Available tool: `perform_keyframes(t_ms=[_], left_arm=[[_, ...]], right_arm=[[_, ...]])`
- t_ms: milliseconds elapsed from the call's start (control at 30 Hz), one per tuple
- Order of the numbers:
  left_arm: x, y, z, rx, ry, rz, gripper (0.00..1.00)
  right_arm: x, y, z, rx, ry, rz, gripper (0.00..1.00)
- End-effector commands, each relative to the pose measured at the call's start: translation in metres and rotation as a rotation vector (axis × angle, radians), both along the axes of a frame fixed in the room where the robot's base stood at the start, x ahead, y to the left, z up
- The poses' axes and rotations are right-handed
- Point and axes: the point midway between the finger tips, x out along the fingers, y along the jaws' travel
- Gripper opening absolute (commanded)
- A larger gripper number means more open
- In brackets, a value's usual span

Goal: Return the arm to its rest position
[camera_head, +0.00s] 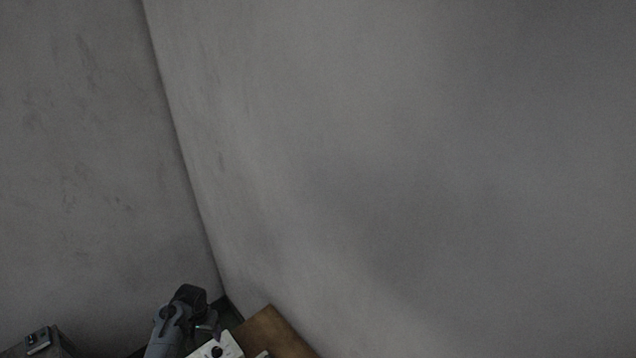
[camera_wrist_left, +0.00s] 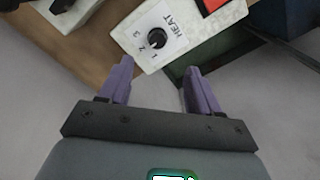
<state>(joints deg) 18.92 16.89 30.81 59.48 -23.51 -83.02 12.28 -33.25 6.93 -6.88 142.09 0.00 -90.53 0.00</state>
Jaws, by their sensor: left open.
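My left gripper (camera_head: 208,327) is at the bottom left of the head view, small and dim, at the end of my left arm. In the left wrist view its two purple fingers (camera_wrist_left: 158,72) are spread apart with nothing between them. Beyond the fingertips is a white control box (camera_wrist_left: 140,38) with a black knob marked HEAT. The fingers appear apart from the box. My right gripper is in neither view.
The white box (camera_head: 216,347) and a brown wooden top (camera_head: 272,334) show at the head view's bottom edge. A red part (camera_wrist_left: 212,5) sits on the white box. A grey device (camera_head: 42,342) is at far left. Grey walls fill most of the head view.

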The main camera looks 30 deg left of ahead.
Motion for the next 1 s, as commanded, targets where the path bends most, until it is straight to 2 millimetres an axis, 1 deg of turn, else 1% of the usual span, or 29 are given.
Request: perform_keyframes(t_ms=[100,167,267,367,400,467,500,567,600,700,800,833,900,1000], left_arm=[[-0.01,-0.006,0.004,0.059,0.004,-0.041,0.63],[-0.016,-0.014,0.008,0.097,0.001,-0.077,0.63],[-0.029,-0.038,0.018,0.164,-0.008,-0.153,0.63],[-0.046,-0.077,0.03,0.212,-0.033,-0.248,0.63],[-0.054,-0.096,0.037,0.224,-0.047,-0.288,0.63],[-0.067,-0.127,0.048,0.23,-0.071,-0.344,0.63],[-0.076,-0.149,0.056,0.229,-0.091,-0.378,0.63],[-0.092,-0.18,0.069,0.219,-0.121,-0.427,0.63],[-0.103,-0.201,0.079,0.207,-0.141,-0.454,0.63],[-0.129,-0.245,0.104,0.169,-0.19,-0.51,0.63],[-0.152,-0.28,0.129,0.125,-0.234,-0.545,0.63],[-0.158,-0.288,0.136,0.112,-0.244,-0.552,0.63],[-0.169,-0.302,0.149,0.088,-0.266,-0.565,0.63],[-0.179,-0.316,0.163,0.063,-0.288,-0.574,0.63]], right_arm=[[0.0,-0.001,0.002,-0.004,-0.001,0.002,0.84],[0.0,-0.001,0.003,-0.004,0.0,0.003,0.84],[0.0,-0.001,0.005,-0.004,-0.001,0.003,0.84],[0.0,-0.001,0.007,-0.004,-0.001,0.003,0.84],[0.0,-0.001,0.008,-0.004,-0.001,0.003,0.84],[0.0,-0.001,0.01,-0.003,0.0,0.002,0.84],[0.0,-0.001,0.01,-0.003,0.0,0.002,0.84],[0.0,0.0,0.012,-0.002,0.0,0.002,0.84],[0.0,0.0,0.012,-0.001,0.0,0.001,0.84],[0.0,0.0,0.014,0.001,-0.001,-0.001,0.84],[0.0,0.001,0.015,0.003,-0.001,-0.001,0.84],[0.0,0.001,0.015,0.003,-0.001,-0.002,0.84],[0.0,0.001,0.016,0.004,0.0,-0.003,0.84],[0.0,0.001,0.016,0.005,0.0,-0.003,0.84]])
